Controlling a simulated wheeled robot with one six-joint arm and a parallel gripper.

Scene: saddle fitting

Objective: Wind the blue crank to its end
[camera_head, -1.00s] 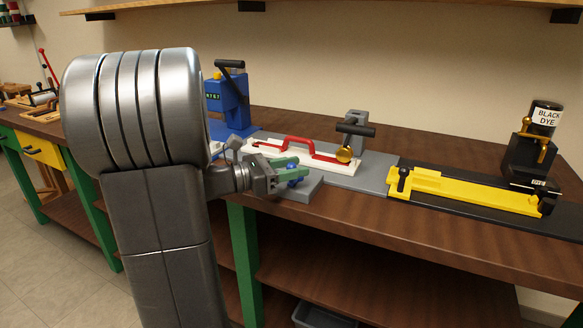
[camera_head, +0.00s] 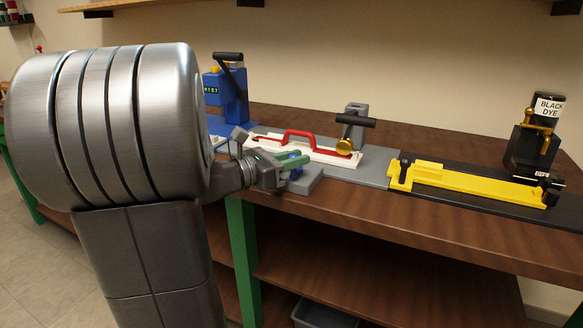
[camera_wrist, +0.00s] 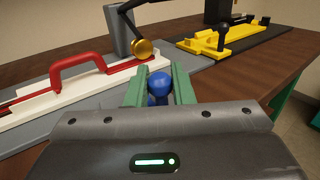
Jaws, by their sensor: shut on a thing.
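The blue crank's knob (camera_wrist: 159,84) sits between the green fingers of my gripper (camera_wrist: 159,91) in the wrist view, and the jaws are shut on it. In the head view my gripper (camera_head: 294,162) is at the front of the grey fixture, with a bit of the blue crank (camera_head: 296,173) showing at the fingers. The rest of the crank is hidden by the gripper. Behind it is a white slide (camera_head: 335,156) with a red handle (camera_head: 299,134); a brass knob (camera_head: 344,147) is at its right end.
A blue machine (camera_head: 231,99) with a black lever stands at the back left. My large grey arm covers the left of the head view.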

